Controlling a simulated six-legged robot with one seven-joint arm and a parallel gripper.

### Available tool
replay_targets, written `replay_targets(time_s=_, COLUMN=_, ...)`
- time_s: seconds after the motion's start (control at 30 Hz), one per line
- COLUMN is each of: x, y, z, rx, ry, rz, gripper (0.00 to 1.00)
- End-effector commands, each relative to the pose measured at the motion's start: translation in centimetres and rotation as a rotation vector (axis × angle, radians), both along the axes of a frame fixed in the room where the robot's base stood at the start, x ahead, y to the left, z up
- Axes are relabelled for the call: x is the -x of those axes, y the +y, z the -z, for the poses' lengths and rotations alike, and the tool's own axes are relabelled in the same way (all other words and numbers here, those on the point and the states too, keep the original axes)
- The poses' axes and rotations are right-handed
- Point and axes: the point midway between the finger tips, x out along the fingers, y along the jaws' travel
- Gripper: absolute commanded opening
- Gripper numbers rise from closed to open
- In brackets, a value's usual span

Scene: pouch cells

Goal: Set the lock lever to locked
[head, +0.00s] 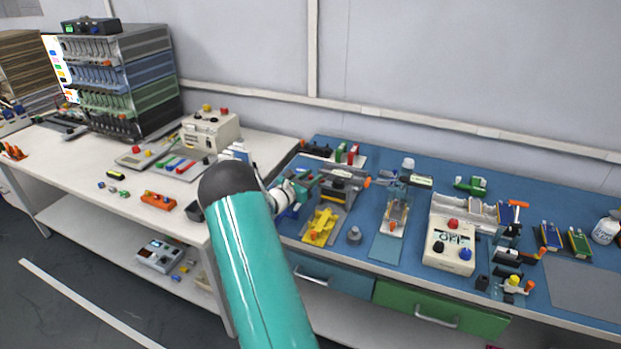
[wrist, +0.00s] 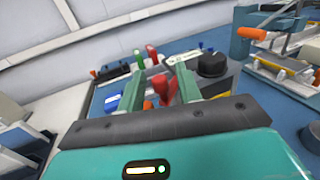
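My gripper (wrist: 162,83) points away from the wrist camera over the blue bench, its two green fingers spread apart. A red lever-like part (wrist: 164,92) shows between the fingers; I cannot tell whether they touch it, or whether it is the lock lever. A green upright handle (wrist: 139,60) and a red upright handle (wrist: 152,54) stand beyond the fingertips. In the head view my gripper (head: 303,184) is small beside a grey fixture (head: 341,186), and my teal arm hides part of the bench. The lever's setting cannot be read.
A black round knob (wrist: 212,65) sits right of the fingers. In the head view a yellow fixture (head: 320,226) and a grey weight-like piece (head: 354,235) stand in front. A white control box (head: 449,245) is further right. A rack (head: 120,80) stands on the left table.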

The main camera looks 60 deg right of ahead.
Motion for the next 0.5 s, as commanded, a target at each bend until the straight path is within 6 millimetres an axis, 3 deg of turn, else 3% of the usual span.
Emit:
replay_targets(time_s=0.27, x=0.01, y=-0.14, z=0.01, rx=0.0, ry=0.0, rz=0.0, gripper=0.33)
replay_targets(time_s=0.43, x=0.01, y=-0.12, z=0.02, rx=0.0, ry=0.0, rz=0.0, gripper=0.0)
replay_targets(time_s=0.5, x=0.01, y=-0.12, z=0.02, rx=0.0, ry=0.0, rz=0.0, gripper=0.0)
